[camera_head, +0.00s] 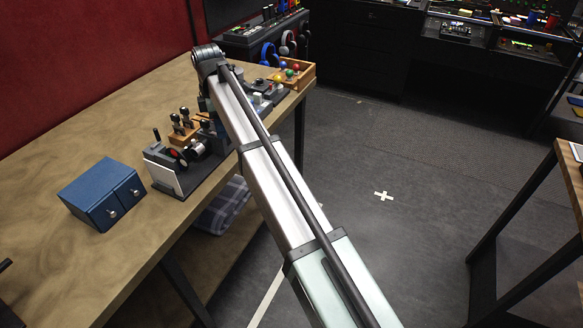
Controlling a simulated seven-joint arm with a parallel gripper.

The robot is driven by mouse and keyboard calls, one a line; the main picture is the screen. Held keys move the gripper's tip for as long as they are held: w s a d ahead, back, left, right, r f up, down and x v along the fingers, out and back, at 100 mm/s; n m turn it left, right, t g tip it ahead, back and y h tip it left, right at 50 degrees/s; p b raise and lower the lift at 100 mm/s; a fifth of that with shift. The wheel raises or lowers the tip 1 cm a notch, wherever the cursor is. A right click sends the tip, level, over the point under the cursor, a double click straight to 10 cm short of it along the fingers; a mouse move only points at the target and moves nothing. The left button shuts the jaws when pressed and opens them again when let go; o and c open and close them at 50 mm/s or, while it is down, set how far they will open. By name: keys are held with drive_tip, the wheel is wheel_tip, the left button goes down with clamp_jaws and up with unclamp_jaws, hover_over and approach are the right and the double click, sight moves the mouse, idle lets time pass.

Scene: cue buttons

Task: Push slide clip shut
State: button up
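A dark grey device (205,171) stands at the front edge of the wooden table, left of my arm. It has a white upright panel (164,178), a red and black round part and a black-tipped lever. I cannot make out which part, if any, is the slide clip, as the details are too small. My arm runs from the bottom right up to a dark joint above the table's edge. Beyond that joint my arm is mostly hidden behind its nearer link. My gripper does not show clearly in this view.
A blue two-drawer box (100,193) sits left of the device. A wooden holder (183,133) with dark-handled pieces stands behind it. A wooden tray (297,74) with coloured balls is at the table's far end. The table's left and near parts (60,250) are mostly clear.

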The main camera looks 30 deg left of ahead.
wheel_tip(320, 180, up, 13)
drive_tip(key=w+d+f+m, duration=0.2)
drive_tip(key=d+f, duration=0.5)
drive_tip(key=f, duration=0.4)
drive_tip(key=w+d+f+m+g, duration=0.1)
drive_tip(key=w+d+f+m, duration=0.2)
drive_tip(key=d+f, duration=0.5)
drive_tip(key=w+d+f+m+h, duration=0.1)
drive_tip(key=w+d+f+m, duration=0.2)
drive_tip(key=f, duration=1.1)
drive_tip(key=w+d, duration=0.2)
drive_tip(key=d, duration=0.2)
drive_tip(key=shift+d+f+g, duration=0.15)
drive_tip(key=shift+d+g, duration=0.15)
